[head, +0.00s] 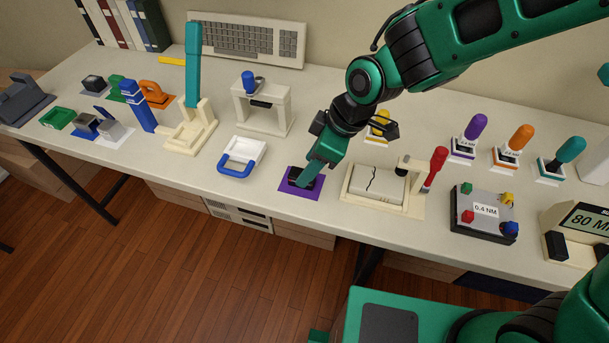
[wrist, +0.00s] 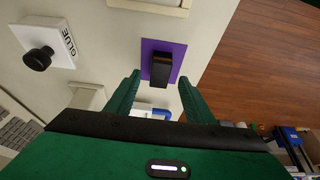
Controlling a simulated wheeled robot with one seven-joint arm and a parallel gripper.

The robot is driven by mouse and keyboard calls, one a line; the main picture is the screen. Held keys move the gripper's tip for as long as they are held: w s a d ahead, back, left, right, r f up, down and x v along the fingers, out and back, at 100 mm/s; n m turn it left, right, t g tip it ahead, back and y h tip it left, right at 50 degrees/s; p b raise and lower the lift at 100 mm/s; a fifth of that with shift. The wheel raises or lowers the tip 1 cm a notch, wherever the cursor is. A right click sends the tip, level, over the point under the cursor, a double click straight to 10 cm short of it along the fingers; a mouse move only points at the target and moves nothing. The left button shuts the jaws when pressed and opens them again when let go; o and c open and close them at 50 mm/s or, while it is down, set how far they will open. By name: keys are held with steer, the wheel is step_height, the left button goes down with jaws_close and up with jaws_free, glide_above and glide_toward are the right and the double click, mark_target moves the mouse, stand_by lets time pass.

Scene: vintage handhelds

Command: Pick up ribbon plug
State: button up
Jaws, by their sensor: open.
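A small black block, which looks like the ribbon plug (wrist: 161,67), stands on a purple mat (wrist: 148,48) in the wrist view. In the head view the purple mat (head: 289,193) lies near the table's front edge, and my gripper partly covers the dark block. My gripper (wrist: 160,77) is open, its two green fingers pointing at the block, one on each side of it in the picture. In the head view my gripper (head: 308,182) is low over the mat. I cannot tell whether the fingers touch the block.
A cream fixture with a cracked plate (head: 380,187) stands just right of the mat. A blue-handled white tray (head: 240,158) lies to the left, and a cream press stand (head: 262,108) behind. A glue box with a black knob (wrist: 38,58) shows in the wrist view. The table edge is close.

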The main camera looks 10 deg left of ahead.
steer(key=shift+x, duration=1.55)
steer(key=c, duration=1.1)
steer(key=shift+r, duration=0.1)
steer(key=shift+w+r, duration=0.1)
steer(key=shift+r, duration=0.5)
step_height(320, 180, up, 3)
steer(key=shift+f, duration=0.15)
steer(key=s+a+r, duration=0.2)
steer(key=a, duration=0.1)
steer(key=s+a+r, duration=0.2)
steer(key=s+a, duration=0.1)
steer(key=s+a+r, duration=0.2)
steer(key=r, duration=0.1)
steer(key=shift+s+a, duration=0.4)
